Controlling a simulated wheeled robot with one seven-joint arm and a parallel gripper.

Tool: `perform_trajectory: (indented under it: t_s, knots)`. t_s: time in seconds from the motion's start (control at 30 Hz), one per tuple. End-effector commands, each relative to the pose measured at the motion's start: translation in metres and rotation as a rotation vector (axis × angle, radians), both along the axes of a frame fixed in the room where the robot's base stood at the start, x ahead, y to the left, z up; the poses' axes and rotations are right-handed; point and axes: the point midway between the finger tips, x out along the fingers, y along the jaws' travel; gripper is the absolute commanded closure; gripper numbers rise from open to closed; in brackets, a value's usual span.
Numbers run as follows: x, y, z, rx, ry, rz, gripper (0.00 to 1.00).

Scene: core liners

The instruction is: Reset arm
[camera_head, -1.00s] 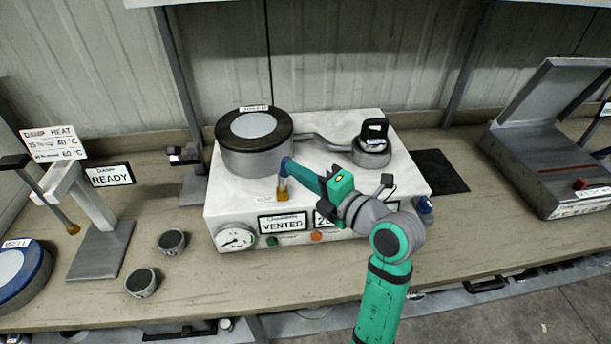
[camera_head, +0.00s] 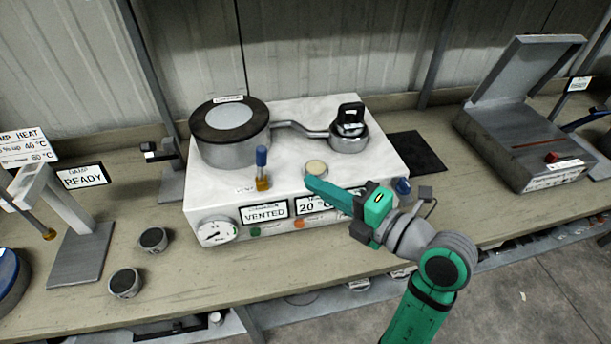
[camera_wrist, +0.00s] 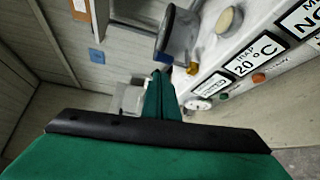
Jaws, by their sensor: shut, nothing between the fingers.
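My gripper (camera_head: 312,184) is shut and empty. In the head view its tip is over the front part of the white machine (camera_head: 372,140), just below a round cream-topped knob (camera_head: 316,168). My arm reaches in from the lower right. In the wrist view the closed green fingers (camera_wrist: 157,82) point toward the machine, with a blue-handled valve lever (camera_wrist: 178,38) beyond them. In the head view that blue lever (camera_head: 262,162) stands upright on a brass base, apart from the gripper and to its left.
The machine carries a round lidded chamber (camera_head: 229,120) and a trap with a black handle (camera_head: 350,118). Two small grey cups (camera_head: 125,283) stand at the front left. An open grey case (camera_head: 520,140) is at the right. A dark mat (camera_head: 415,152) lies between machine and case.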

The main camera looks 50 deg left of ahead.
Motion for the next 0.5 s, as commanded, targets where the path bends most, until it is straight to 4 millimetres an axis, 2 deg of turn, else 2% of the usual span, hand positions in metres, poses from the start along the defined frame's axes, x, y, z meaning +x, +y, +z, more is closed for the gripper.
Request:
perform_trajectory:
  t_s: [0.17, 0.5]
  knots:
    - [0.0037, -0.0127, 0.0013, 0.000, -0.001, -0.007, 1.00]
    - [0.0044, -0.0146, 0.0013, 0.000, 0.000, -0.009, 1.00]
